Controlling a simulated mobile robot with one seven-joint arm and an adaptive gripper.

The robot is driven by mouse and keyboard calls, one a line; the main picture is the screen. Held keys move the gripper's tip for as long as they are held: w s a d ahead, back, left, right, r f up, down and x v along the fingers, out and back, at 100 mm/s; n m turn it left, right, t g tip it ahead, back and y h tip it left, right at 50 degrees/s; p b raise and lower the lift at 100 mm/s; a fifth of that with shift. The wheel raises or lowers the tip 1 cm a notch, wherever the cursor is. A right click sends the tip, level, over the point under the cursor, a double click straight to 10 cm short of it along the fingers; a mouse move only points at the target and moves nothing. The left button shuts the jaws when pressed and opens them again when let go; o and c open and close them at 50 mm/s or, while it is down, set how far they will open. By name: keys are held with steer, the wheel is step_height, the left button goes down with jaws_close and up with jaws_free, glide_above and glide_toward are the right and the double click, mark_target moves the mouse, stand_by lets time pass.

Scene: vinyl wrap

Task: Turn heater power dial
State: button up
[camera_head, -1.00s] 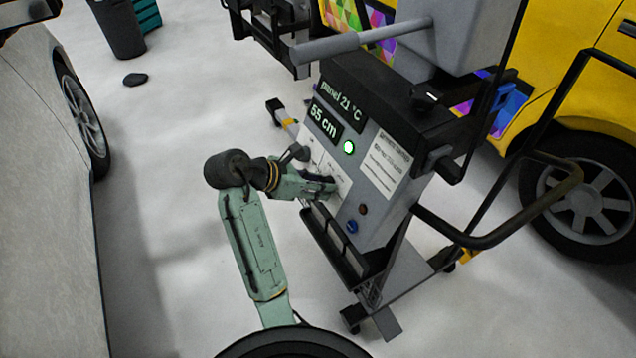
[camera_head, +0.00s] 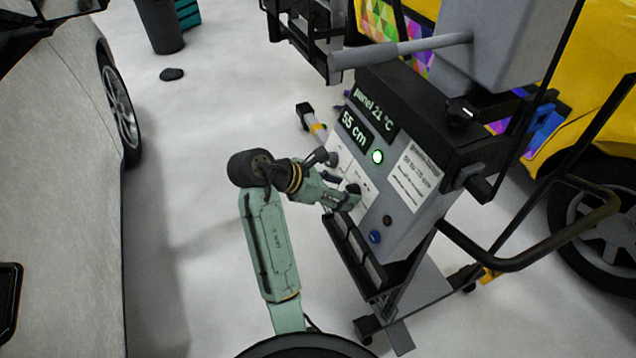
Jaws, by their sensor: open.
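The heater control box (camera_head: 408,215) is grey and stands on a wheeled stand, right of centre. Its displays read "panel 21 °C" and "55 cm", with a lit green button (camera_head: 377,157) beside them. My gripper (camera_head: 351,196) is open at the lower left of this face, over a white labelled area (camera_head: 356,173). I cannot tell whether it touches anything. No power dial shows clearly between the fingers; my gripper and wrist hide part of the panel. A dark knob with a white mark (camera_head: 462,111) is on the box's black top.
A black rail (camera_head: 545,245) curves out from the stand's right side. A grey bar (camera_head: 400,50) crosses above the box. A pale car (camera_head: 60,180) is at left, a yellow vehicle (camera_head: 590,150) at right. The floor between car and stand is mostly clear.

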steer(key=v, duration=1)
steer(key=shift+a+r, duration=0.2)
steer(key=shift+a, duration=0.1)
